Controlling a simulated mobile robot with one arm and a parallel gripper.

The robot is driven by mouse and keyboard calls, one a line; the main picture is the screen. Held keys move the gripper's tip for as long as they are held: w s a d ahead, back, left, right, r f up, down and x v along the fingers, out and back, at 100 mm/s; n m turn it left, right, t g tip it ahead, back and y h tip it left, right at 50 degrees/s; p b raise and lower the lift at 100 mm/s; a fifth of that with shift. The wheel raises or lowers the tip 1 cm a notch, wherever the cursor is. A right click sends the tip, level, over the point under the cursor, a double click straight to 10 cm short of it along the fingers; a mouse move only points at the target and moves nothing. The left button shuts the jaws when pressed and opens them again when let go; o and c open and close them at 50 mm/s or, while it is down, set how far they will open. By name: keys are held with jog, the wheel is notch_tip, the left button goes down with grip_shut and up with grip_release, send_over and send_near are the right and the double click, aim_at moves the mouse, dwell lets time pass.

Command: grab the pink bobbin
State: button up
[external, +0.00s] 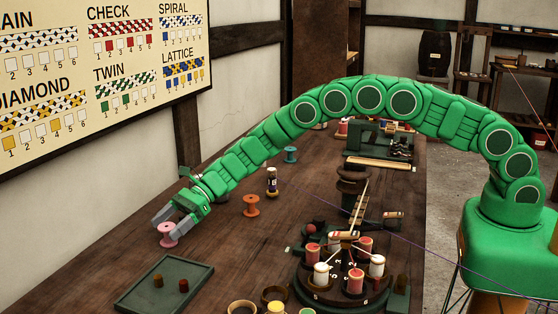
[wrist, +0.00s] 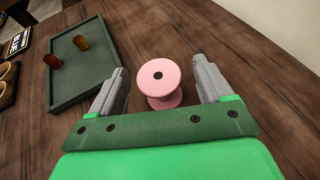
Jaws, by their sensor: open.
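The pink bobbin (external: 167,236) stands upright on the wooden table near its left side in the external view. In the wrist view the pink bobbin (wrist: 158,82) shows its round top with a dark centre hole, between the two grey fingers. My gripper (external: 166,222) is open, with its fingers reaching down at the bobbin. In the wrist view my gripper (wrist: 160,75) has one finger on each side of the bobbin, with a gap of table visible on both sides. I cannot tell the exact height of the fingertips against the bobbin.
A round bobbin carousel (external: 322,296) stands to the right.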

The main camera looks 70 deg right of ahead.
aim_at(169, 225)
jog(key=shift+x, duration=1.65)
jog(key=c, duration=1.1)
